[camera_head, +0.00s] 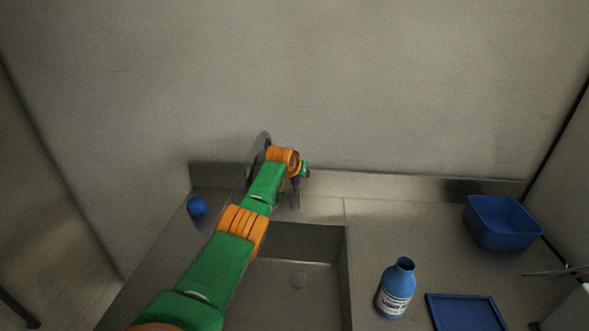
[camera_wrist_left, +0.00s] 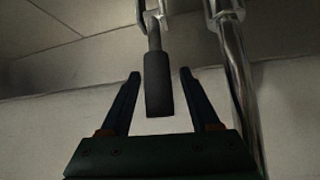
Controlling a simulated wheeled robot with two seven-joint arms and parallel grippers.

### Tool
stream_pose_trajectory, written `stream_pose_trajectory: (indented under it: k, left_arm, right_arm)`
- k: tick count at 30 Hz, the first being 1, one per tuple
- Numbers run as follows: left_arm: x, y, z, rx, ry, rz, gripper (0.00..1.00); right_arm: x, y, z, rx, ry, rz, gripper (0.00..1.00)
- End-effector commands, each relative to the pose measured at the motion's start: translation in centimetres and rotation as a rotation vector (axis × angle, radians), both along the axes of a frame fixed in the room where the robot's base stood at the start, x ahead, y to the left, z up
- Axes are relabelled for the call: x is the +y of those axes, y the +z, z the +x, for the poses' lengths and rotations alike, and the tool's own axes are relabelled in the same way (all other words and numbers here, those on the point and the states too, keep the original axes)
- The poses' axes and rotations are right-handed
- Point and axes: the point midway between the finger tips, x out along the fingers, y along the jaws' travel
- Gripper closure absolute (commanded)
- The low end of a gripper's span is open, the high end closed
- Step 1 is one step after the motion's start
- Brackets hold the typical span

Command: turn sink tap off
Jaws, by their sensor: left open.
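The sink tap (camera_head: 259,148) shows as a dark curved spout against the back wall in the head view, partly hidden behind my left arm. In the left wrist view its chrome pipe (camera_wrist_left: 235,75) rises at the right, and a dark grey lever handle (camera_wrist_left: 158,88) hangs at the centre. My left gripper (camera_head: 296,203) is near the tap, above the back of the sink. In the left wrist view the left gripper (camera_wrist_left: 160,74) is open, with the handle appearing between its fingers; I cannot tell whether they touch.
The sink basin (camera_head: 305,283) lies below my left arm. On the right counter are a blue bottle (camera_head: 396,288), a flat blue tray or lid (camera_head: 465,312) and a blue container (camera_head: 501,222). A small blue object (camera_head: 196,206) sits left. The counter between is clear.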

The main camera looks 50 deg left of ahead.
Motion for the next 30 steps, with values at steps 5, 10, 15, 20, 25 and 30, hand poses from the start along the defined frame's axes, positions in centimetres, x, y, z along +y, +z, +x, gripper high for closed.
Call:
stream_pose_trajectory:
  k: [5, 10, 15, 20, 25, 30]
  left_arm:
    - [-0.6, 1.4, -1.0, 0.003, -0.003, 0.004, 0.37]
    - [-1.4, 2.2, -2.1, 0.0, -0.004, 0.004, 0.37]
    - [-2.1, 3.3, -3.3, 0.001, -0.003, 0.003, 0.37]
    - [-2.6, 4.0, -4.0, 0.002, -0.003, 0.001, 0.37]
    - [-2.7, 4.2, -4.1, 0.003, -0.003, 0.0, 0.37]
    - [-2.7, 4.2, -4.1, 0.002, -0.003, 0.001, 0.37]
  right_arm:
    - [0.0, 2.2, 0.0, 0.0, 0.0, 0.0, 0.5]
    - [0.0, 2.0, 0.0, 0.0, -0.001, 0.0, 0.5]
    - [0.0, 1.7, 0.0, 0.0, -0.001, 0.0, 0.5]
    - [0.0, 1.5, 0.0, 0.0, -0.001, 0.0, 0.5]
    - [0.0, 1.5, 0.0, 0.0, -0.001, 0.0, 0.5]
    - [0.1, 1.5, 0.0, 0.0, -0.001, 0.002, 0.5]
